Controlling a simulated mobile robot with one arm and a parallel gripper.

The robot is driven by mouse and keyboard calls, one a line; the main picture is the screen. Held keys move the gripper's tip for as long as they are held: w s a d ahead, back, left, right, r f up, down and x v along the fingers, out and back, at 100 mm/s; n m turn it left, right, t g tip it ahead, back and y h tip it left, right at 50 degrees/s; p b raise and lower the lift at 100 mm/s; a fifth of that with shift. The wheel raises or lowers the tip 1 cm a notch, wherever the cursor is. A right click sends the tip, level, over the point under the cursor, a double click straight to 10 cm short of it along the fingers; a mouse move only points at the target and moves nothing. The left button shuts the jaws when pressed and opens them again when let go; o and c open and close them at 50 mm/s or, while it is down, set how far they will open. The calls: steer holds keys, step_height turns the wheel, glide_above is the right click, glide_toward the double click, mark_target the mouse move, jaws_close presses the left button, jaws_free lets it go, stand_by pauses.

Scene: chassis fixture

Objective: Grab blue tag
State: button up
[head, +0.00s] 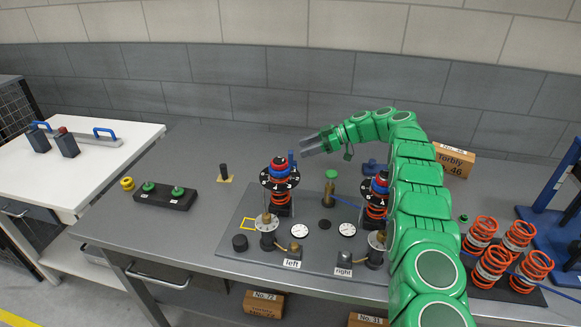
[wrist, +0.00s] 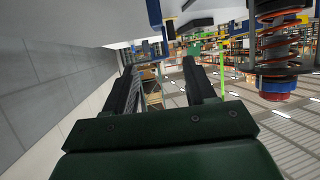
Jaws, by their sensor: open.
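My gripper (head: 305,146) is above the back of the fixture plate, at the end of my green arm, with its fingers pointing left. In the wrist view my gripper (wrist: 160,72) has its two dark fingers apart with nothing held between them. A small upright blue piece (head: 291,157), possibly the blue tag, shows just left of the fingertips, behind the left spring unit (head: 281,182). I cannot make out its full shape. In the wrist view a blue piece (wrist: 154,12) is at the top edge, beyond the fingertips; I cannot tell if it is the same one.
The right spring unit (head: 375,200) stands beside my arm. Gauges, knobs and a brass post (head: 330,190) sit on the fixture plate (head: 235,235). Orange springs (head: 492,265) and a box (head: 455,160) are at the right. A black block with green knobs (head: 165,198) is at the left.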

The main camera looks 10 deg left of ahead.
mark_target(295, 161)
steer(key=shift+x, duration=2.35)
steer(key=shift+s+r, duration=0.1)
steer(key=shift+c, duration=0.3)
jaws_close()
